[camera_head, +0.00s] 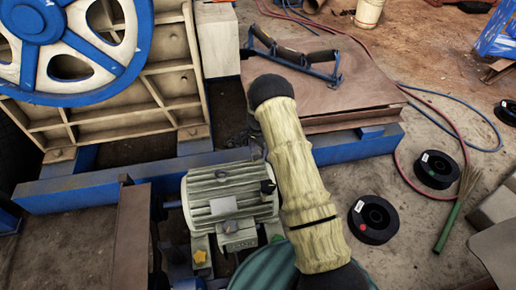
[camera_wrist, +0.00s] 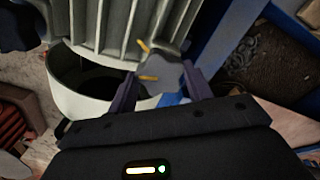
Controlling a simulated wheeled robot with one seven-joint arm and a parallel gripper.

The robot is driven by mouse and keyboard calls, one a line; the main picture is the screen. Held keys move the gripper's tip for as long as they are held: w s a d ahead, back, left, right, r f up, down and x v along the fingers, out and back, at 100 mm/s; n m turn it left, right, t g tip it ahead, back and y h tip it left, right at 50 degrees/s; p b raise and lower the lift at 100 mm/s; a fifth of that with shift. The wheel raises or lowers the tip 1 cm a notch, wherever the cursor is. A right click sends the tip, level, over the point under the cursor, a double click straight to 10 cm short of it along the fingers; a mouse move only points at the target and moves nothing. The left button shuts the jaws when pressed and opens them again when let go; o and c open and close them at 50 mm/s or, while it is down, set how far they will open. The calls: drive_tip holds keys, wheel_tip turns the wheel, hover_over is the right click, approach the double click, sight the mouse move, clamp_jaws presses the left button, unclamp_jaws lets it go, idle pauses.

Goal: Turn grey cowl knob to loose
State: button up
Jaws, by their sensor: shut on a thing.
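In the wrist view, the grey cowl knob (camera_wrist: 170,78) sits between the two dark fingers of my gripper (camera_wrist: 160,86), which is shut on it. Small yellow marks show on and beside the knob. A finned grey motor (camera_wrist: 125,22) stands just beyond, with a pale round cowl (camera_wrist: 85,103), open and dark inside, to the left. In the head view, the motor (camera_head: 228,196) sits in the lower middle. The knob and my gripper cannot be made out there; my arm covers the area right of the motor.
A blue frame rail (camera_head: 75,198) runs behind the motor. The crusher's blue and cream flywheel (camera_head: 85,40) stands at upper left. A yellow star-shaped knob (camera_head: 200,256) is below the motor. Black spools (camera_head: 373,219) and hoses lie on the floor at right.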

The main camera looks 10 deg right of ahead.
drive_tip(key=n, duration=0.2)
drive_tip(key=n+p, duration=0.1)
drive_tip(key=n, duration=0.1)
drive_tip(key=n+p, duration=0.1)
drive_tip(key=n, duration=0.1)
drive_tip(key=shift+w+d+r, duration=0.15)
drive_tip(key=shift+d, duration=0.15)
drive_tip(key=n, duration=0.2)
drive_tip(key=n+p, duration=0.1)
drive_tip(key=n, duration=0.2)
drive_tip(key=shift+w+a+n, duration=0.15)
drive_tip(key=shift+n, duration=0.15)
drive_tip(key=o, duration=1)
drive_tip(key=shift+a, duration=0.1)
